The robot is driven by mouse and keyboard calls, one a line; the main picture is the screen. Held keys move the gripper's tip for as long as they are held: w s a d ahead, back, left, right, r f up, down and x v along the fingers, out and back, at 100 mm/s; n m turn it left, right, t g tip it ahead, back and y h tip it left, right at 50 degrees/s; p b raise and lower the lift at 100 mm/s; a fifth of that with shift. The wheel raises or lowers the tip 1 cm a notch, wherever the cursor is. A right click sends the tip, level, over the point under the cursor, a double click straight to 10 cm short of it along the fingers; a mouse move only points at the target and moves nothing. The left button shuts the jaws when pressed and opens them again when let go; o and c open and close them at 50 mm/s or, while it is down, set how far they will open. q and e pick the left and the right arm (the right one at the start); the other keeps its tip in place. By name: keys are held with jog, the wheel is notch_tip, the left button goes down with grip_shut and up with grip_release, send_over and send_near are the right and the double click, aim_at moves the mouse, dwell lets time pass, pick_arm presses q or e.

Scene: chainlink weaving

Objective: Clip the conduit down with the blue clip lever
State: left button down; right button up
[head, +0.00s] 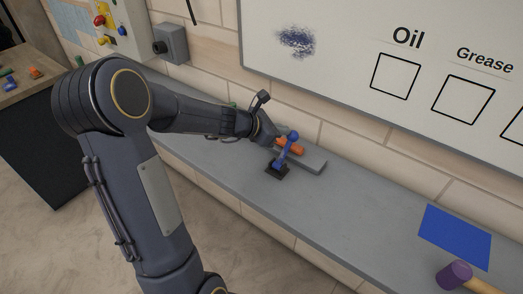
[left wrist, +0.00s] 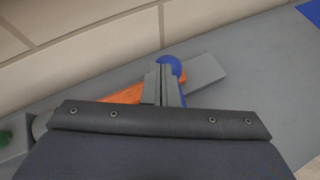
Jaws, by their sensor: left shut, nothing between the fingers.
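The blue clip lever (head: 282,160) stands tilted on a small dark base (head: 277,171) on the grey shelf, its round knob up. The orange conduit (head: 296,150) lies behind the lever, along a grey block (head: 316,163). My left gripper (head: 273,139) is shut and empty beside the lever, at the conduit's left end in the picture. In the left wrist view the shut fingers (left wrist: 165,84) cover part of the orange conduit (left wrist: 124,96) and of the blue knob (left wrist: 174,64). I cannot tell whether they touch the lever. My right gripper is not in view.
The grey shelf (head: 365,206) runs along a tiled wall and is clear right of the block up to a blue square (head: 455,236) and a purple-headed mallet (head: 454,274). A whiteboard (head: 340,50) hangs above. A green item (left wrist: 5,138) shows at the left wrist view's left edge.

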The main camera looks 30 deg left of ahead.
pick_arm(q)
jog(key=shift+w+d+f+b, duration=0.1)
jog(key=shift+w+f+b, duration=0.15)
jog(key=shift+w, duration=0.3)
jog(key=shift+w+f+b, duration=0.15)
jog(key=shift+w+f, duration=0.15)
jog(key=shift+w, duration=0.2)
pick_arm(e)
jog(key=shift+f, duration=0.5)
